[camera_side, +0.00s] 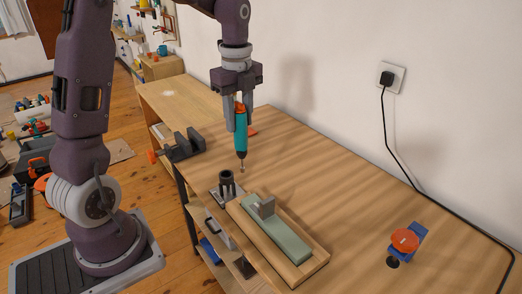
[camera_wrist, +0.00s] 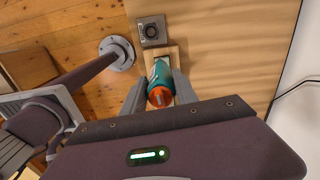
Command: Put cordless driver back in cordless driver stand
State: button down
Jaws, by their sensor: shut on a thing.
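My gripper (camera_side: 241,118) is shut on the teal and orange cordless driver (camera_side: 241,134), which hangs roughly upright with its bit pointing down above the workbench. The wrist view shows the driver (camera_wrist: 160,83) between the two fingers, orange end toward the camera. The cordless driver stand (camera_side: 227,183) is a dark upright holder on a grey base near the bench's front edge. In the side view it is below and slightly left of the bit, apart from it. In the wrist view the stand (camera_wrist: 152,31) shows a round opening, beyond the driver.
A wooden tray (camera_side: 313,264) with a green stone (camera_side: 277,238) and a grey block (camera_side: 263,207) lies right beside the stand. A dark vise (camera_side: 182,147) is at the left bench edge. An orange and blue item (camera_side: 405,240) and a black cable (camera_side: 420,190) are at right.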

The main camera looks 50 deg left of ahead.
jog(key=s+a+n, duration=0.1)
jog(key=a+n, duration=0.1)
jog(key=a, duration=0.4)
jog(key=shift+s+a+n, duration=0.3)
jog(key=shift+s+a, duration=0.05)
jog(key=shift+a, duration=0.05)
jog(key=shift+f, duration=0.1)
jog(key=shift+f, duration=1.4)
notch_tip(320, 180, down, 9)
dwell(1.5)
jog(key=c, duration=0.9)
grip_release()
